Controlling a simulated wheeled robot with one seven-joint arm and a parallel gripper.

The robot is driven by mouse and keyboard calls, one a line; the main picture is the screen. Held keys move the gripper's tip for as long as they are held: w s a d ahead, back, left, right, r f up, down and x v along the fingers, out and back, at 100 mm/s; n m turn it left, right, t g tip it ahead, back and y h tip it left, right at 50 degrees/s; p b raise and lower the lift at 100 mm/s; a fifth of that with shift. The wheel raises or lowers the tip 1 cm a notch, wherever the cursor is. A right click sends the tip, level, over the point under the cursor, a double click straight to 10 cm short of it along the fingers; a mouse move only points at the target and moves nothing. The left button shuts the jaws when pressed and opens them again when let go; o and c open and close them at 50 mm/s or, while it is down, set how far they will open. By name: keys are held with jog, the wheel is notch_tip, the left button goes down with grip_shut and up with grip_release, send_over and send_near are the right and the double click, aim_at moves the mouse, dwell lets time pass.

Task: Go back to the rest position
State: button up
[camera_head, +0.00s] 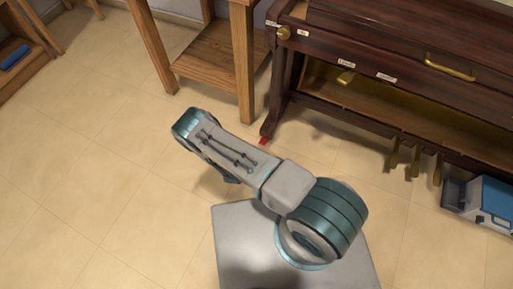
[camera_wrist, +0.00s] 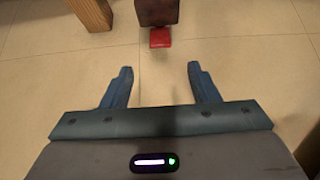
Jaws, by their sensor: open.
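My gripper (camera_wrist: 160,82) shows in the wrist view with its two blue fingers spread wide and nothing between them. It points over the tiled floor, toward the foot of a dark wooden piano leg. A small red block (camera_wrist: 160,38) lies on the floor at that leg, ahead of the fingertips and apart from them. The red block also shows in the head view (camera_head: 264,142). In the head view my arm reaches to the upper left over the floor, and the gripper is hidden behind the arm links.
The dark wooden piano (camera_head: 400,40), with brass pedals (camera_head: 415,160), stands at upper right. A wooden table (camera_head: 207,52) stands left of it. A blue and white box (camera_head: 490,200) sits at the right edge. A wooden shelf (camera_head: 15,55) stands at far left. The left floor is clear.

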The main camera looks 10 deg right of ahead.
jog(key=shift+s+a+r, duration=0.1)
jog(key=shift+s, duration=0.05)
dwell(0.4)
